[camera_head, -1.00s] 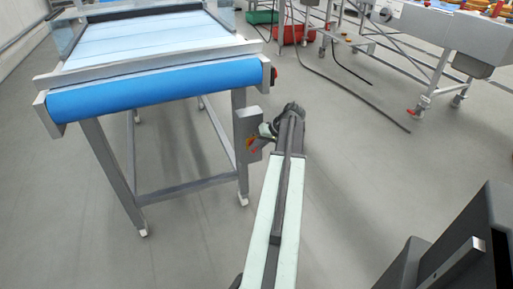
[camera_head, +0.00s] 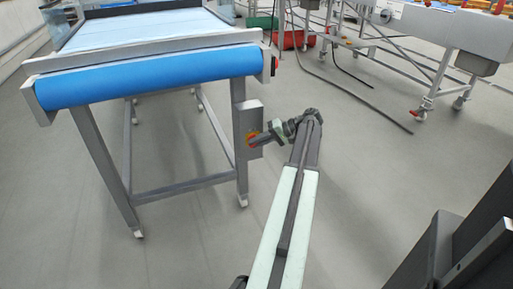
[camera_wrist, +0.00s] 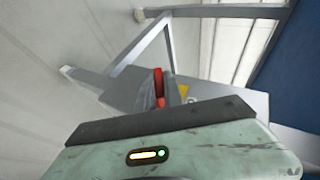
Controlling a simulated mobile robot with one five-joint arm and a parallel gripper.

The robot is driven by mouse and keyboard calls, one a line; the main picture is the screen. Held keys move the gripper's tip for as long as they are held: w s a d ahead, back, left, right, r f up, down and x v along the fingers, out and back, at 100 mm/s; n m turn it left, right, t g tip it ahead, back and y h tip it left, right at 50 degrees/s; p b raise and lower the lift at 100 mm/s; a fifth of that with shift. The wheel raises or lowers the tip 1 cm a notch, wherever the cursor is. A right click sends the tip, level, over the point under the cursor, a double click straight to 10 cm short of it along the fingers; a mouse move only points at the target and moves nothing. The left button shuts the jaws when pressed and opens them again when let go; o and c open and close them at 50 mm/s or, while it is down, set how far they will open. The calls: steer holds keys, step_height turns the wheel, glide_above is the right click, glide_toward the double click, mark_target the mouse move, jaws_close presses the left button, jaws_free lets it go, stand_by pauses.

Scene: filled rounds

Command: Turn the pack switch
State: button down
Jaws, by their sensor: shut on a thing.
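The pack switch (camera_head: 251,139) is a red handle on a yellow plate, on the side of a grey box fixed to the conveyor's right front leg. My gripper (camera_head: 258,138) reaches it from the right, jaws shut on the red handle. In the wrist view the red handle (camera_wrist: 158,84) stands upright in the picture, with part of the yellow plate (camera_wrist: 183,92) to its right. The grey switch box (camera_wrist: 232,104) lies behind. The dark edge of my gripper hides the lower part of the handle and the fingertips.
The conveyor with its blue front roller (camera_head: 150,80) stands at left on grey legs. Green (camera_head: 262,21) and red (camera_head: 290,40) crates stand at the back. Another machine on wheeled legs (camera_head: 440,80) is at the right, with cables on the floor. The floor at front left is clear.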

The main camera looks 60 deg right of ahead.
stand_by(0.6)
steer(key=c, duration=1.5)
jaws_free()
steer(key=shift+o, duration=0.2)
